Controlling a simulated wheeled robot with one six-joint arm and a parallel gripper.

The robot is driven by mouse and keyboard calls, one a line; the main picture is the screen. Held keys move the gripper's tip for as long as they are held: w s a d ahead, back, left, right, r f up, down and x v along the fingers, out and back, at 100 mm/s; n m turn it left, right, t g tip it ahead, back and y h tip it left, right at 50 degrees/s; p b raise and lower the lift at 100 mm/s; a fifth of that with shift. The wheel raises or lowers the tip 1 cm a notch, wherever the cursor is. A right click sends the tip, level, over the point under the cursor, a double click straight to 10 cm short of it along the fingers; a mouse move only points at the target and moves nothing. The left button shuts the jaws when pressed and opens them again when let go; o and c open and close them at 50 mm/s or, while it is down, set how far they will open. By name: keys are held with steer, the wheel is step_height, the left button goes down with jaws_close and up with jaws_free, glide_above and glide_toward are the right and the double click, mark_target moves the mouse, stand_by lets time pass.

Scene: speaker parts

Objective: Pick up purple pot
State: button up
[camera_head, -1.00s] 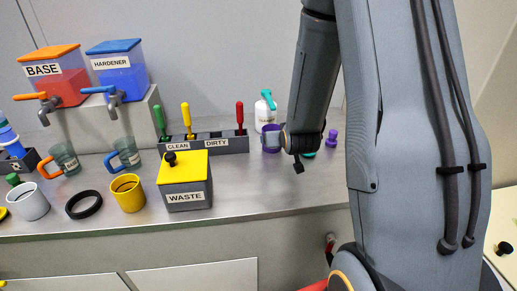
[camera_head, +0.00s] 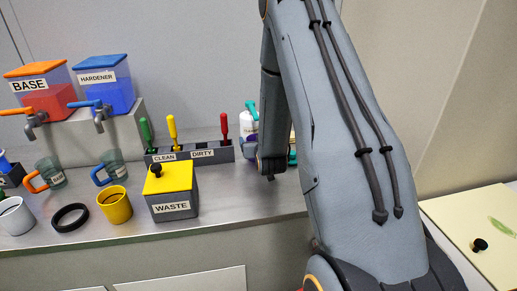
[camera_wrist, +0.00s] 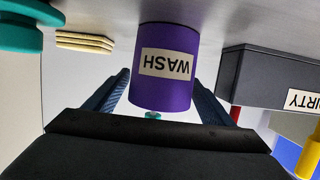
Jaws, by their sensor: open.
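The purple pot (camera_wrist: 165,65), labelled WASH, appears upside down in the wrist view, standing on the metal counter. My gripper (camera_wrist: 156,98) is open, with one blue-grey finger on each side of the pot's lower part in the picture. Small gaps seem to show between fingers and pot; contact cannot be told. In the head view my arm hides most of the pot and my fingers; only a purple sliver (camera_head: 250,149) shows beside my wrist.
A dark holder labelled CLEAN and DIRTY (camera_head: 215,155) stands close beside the pot. A white bottle with a teal top (camera_head: 249,121) is behind. The yellow-lidded WASTE box (camera_head: 172,208) stands nearer the counter front. A teal object (camera_wrist: 20,28) and yellowish stack (camera_wrist: 84,41) lie opposite the holder.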

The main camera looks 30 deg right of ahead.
steer(key=shift+x, duration=0.9)
steer(key=c, duration=1.1)
